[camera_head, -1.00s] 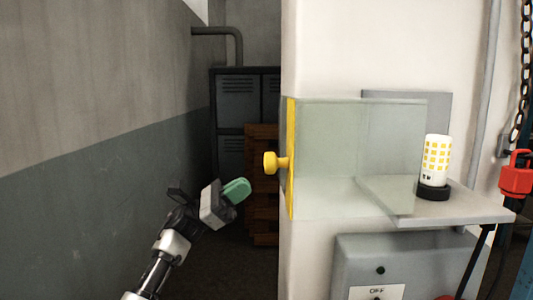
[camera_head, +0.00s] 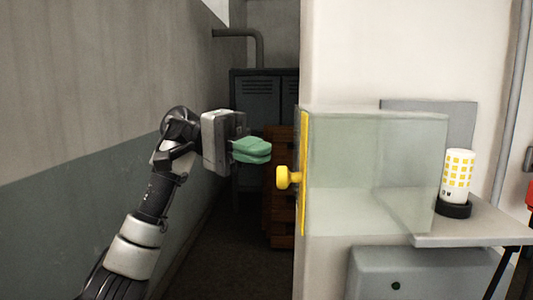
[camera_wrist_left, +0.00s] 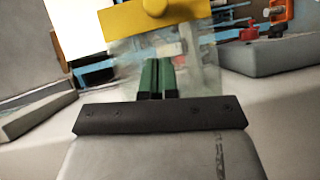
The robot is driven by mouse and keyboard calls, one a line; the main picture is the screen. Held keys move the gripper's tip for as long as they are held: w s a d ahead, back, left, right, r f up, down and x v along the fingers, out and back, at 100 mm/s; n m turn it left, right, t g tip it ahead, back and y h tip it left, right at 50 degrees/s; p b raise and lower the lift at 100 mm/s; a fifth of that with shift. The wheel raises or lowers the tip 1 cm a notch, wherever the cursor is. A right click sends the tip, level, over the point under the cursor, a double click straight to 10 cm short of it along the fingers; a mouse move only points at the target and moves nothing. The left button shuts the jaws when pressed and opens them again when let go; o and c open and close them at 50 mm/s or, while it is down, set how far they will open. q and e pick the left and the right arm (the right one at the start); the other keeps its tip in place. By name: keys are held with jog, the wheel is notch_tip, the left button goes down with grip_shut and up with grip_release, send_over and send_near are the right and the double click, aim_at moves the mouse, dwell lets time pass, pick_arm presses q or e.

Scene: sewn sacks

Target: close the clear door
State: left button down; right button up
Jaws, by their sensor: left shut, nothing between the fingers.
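The clear door (camera_head: 375,170) is a see-through panel that stands out from the white wall. A yellow strip (camera_head: 304,175) runs down its left edge, with a round yellow knob (camera_head: 283,177) on it. My left gripper (camera_head: 268,151) is shut and empty, its green fingers just left of the knob and a little higher in the head view. In the left wrist view the green fingers (camera_wrist_left: 157,78) point toward the door (camera_wrist_left: 205,55), with the yellow strip (camera_wrist_left: 120,22) and knob (camera_wrist_left: 154,7) beyond the tips. I see no contact. My right gripper is not in view.
A grey shelf (camera_head: 455,240) at the right holds a white and yellow cylinder (camera_head: 457,175) on a black base. A grey box (camera_head: 430,272) is below it. Dark lockers (camera_head: 258,100) and wooden crates (camera_head: 283,225) stand at the back of the passage.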

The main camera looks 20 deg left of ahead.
aim_at(298, 176)
pick_arm(q)
jog(key=s+d, duration=0.1)
jog(key=s+d+p, duration=0.1)
jog(key=s, duration=0.1)
jog(key=shift+s+d+f, duration=0.3)
jog(key=shift+d, duration=0.1)
jog(key=shift+s+d, duration=0.1)
jog(key=shift+f, duration=0.1)
